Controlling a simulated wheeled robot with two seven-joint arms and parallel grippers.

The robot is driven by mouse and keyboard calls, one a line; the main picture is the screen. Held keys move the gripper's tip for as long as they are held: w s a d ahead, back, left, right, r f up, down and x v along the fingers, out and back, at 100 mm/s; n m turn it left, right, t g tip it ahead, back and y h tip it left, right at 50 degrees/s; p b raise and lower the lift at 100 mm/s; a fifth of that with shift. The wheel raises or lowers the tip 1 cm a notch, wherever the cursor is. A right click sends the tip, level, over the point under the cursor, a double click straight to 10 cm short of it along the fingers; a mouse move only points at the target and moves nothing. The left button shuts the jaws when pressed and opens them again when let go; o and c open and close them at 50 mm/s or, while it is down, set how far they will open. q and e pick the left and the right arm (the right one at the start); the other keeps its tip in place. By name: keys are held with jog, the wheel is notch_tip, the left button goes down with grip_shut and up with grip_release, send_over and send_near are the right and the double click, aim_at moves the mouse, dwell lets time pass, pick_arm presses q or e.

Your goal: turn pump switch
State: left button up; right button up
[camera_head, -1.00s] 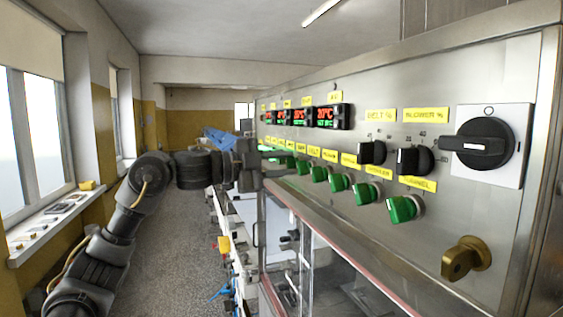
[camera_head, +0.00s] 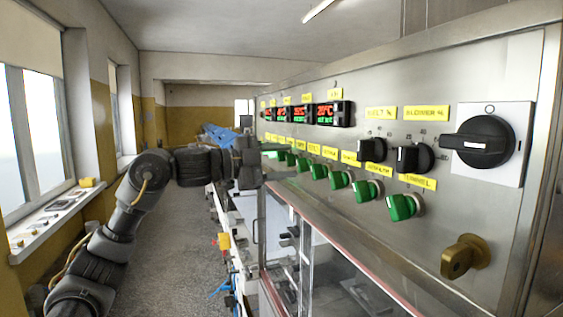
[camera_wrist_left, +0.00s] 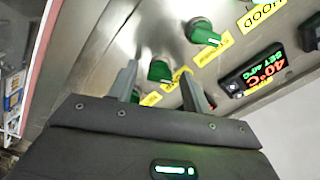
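A row of green rotary switches (camera_head: 340,179) runs along the steel control panel, each with a yellow label. I cannot tell from the labels which one is the pump switch. My left gripper (camera_head: 270,154) is at the far end of this row, and its fingers are hard to make out in the head view. In the left wrist view the left gripper (camera_wrist_left: 158,69) is open, with one green switch (camera_wrist_left: 160,71) showing between its two fingers. I cannot tell whether the fingers touch it. Another green switch (camera_wrist_left: 203,32) is beside it. My right gripper is not in view.
Red and green temperature displays (camera_head: 333,114) sit above the switches. Black knobs (camera_head: 414,158), a large black main switch (camera_head: 484,142) and a brass-coloured knob (camera_head: 464,257) are nearer on the panel. A glazed cover (camera_head: 318,262) is below. The floor (camera_head: 172,257) to the left is clear.

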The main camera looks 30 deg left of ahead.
pick_arm(q)
jog(key=shift+s+a, duration=0.15)
jog(key=shift+a, duration=0.05)
jog(key=b+v, duration=0.4)
jog(key=v, duration=0.6)
jog(key=shift+s+b, duration=0.2)
jog(key=shift+b, duration=0.2)
jog(key=shift+w, duration=0.1)
